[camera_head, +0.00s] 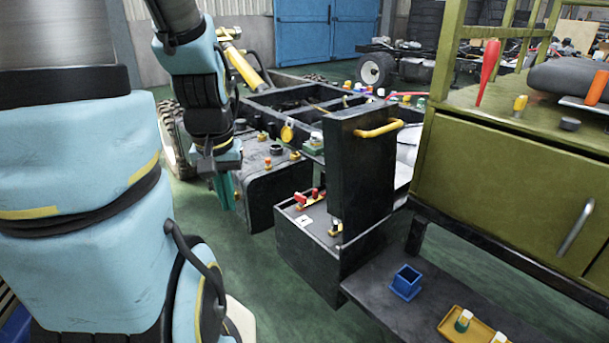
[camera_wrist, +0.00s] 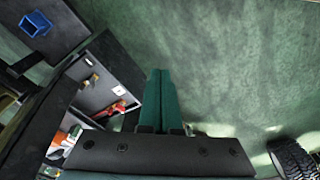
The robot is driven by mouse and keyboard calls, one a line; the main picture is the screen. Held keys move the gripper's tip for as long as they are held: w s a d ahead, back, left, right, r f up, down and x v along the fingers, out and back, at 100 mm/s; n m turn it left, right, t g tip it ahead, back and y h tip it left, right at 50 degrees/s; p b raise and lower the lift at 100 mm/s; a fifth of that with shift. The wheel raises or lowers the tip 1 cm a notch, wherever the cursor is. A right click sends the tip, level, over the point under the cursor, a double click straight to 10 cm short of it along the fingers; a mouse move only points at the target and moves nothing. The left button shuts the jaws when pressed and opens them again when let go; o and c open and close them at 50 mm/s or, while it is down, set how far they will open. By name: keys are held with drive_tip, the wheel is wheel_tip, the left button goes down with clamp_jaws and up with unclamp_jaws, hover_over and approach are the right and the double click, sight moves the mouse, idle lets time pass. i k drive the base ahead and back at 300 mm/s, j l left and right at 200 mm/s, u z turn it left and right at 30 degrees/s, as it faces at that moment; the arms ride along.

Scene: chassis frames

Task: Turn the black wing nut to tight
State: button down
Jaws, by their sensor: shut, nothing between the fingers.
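My gripper (camera_head: 227,205) hangs down beside the dark tank-like block of the chassis, above the green floor. In the wrist view its green fingers (camera_wrist: 160,76) lie together with nothing between them. I cannot pick out the black wing nut for certain. A small dark round piece (camera_head: 277,150) sits on top of the dark block (camera_head: 283,188), to the right of my gripper and apart from it; its shape is too small to tell. Red-handled fittings (camera_head: 309,198) sit in the open black box, and they also show in the wrist view (camera_wrist: 120,107).
The black box (camera_head: 318,262) has a raised upright lid (camera_head: 361,165) with a yellow handle. A blue square bin (camera_head: 406,283) and a yellow tray (camera_head: 452,330) are on the low dark shelf. An olive cabinet (camera_head: 500,185) stands right. Open floor lies below my gripper.

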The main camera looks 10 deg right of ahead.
sight(334, 226)
drive_tip(key=i+j, duration=0.1)
drive_tip(key=i, duration=0.45)
drive_tip(key=i+z, duration=0.1)
drive_tip(key=i, duration=0.5)
drive_tip(key=i+j, duration=0.15)
drive_tip(key=j, duration=0.25)
drive_tip(key=i+j, duration=0.2)
drive_tip(key=j, duration=0.15)
drive_tip(key=i+j+z, duration=0.1)
drive_tip(key=j, duration=0.3)
drive_tip(key=i, duration=0.05)
